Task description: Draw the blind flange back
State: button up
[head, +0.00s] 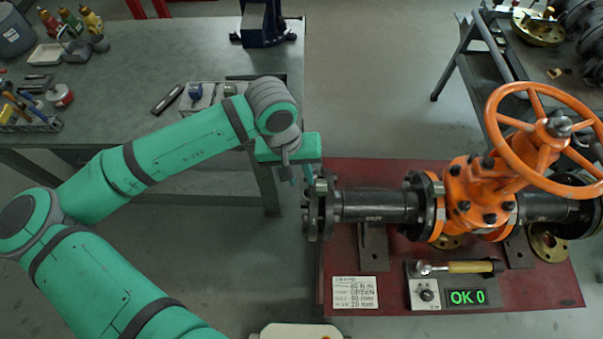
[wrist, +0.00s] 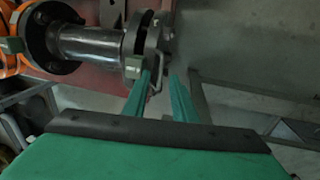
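The blind flange (head: 310,210) is the dark outer disc at the left end of the black pipe (head: 375,205), beside the pipe's own end flange. In the wrist view the blind flange (wrist: 158,40) shows at top centre with a narrow dark gap beside it. A thin bent metal handle (wrist: 157,80) stands out from its face. My gripper (head: 303,173) is at the upper left of the flange. In the wrist view its two green fingers (wrist: 162,88) are apart, with the handle between them, nearer the left finger. Whether a finger touches it I cannot tell.
An orange gate valve (head: 485,195) with a large handwheel (head: 545,125) sits on the red base plate (head: 345,260). A box displaying "OK 0" (head: 467,297) and a torque wrench (head: 460,267) lie in front. A grey workbench (head: 140,65) stands at left. Floor left of the flange is clear.

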jog(key=shift+a+r, duration=0.1)
jog(key=shift+a, duration=0.05)
notch_tip(320, 180, up, 10)
jog(key=a, duration=0.1)
jog(key=shift+a+r, duration=0.2)
jog(key=shift+a, duration=0.2)
jog(key=shift+d, duration=0.1)
jog(key=shift+a, duration=0.2)
